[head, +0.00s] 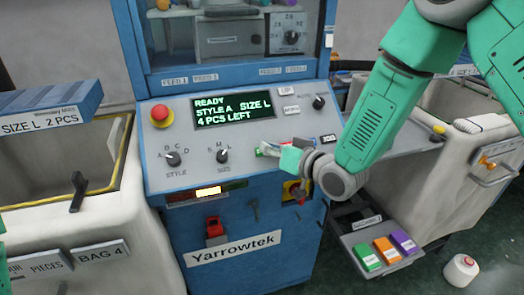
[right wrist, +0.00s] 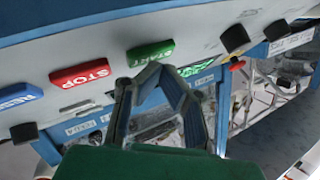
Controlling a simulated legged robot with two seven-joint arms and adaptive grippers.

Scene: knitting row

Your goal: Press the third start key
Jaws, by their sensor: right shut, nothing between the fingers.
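The blue Yarrowtek knitting machine (head: 290,240) has a sloped grey panel. Its display (head: 234,110) reads READY, STYLE A, SIZE L, 4 PCS LEFT. In the right wrist view a green START key (right wrist: 150,53) sits on the panel, beside a red STOP key (right wrist: 80,75) and a blue key (right wrist: 18,95). My right gripper (right wrist: 150,74) is shut and empty, its tips close to the START key; contact cannot be told. Left gripper is not in view.
A small tray with green, orange and purple boxes (head: 385,250) sits below; a white cone (head: 461,269) is on the floor.

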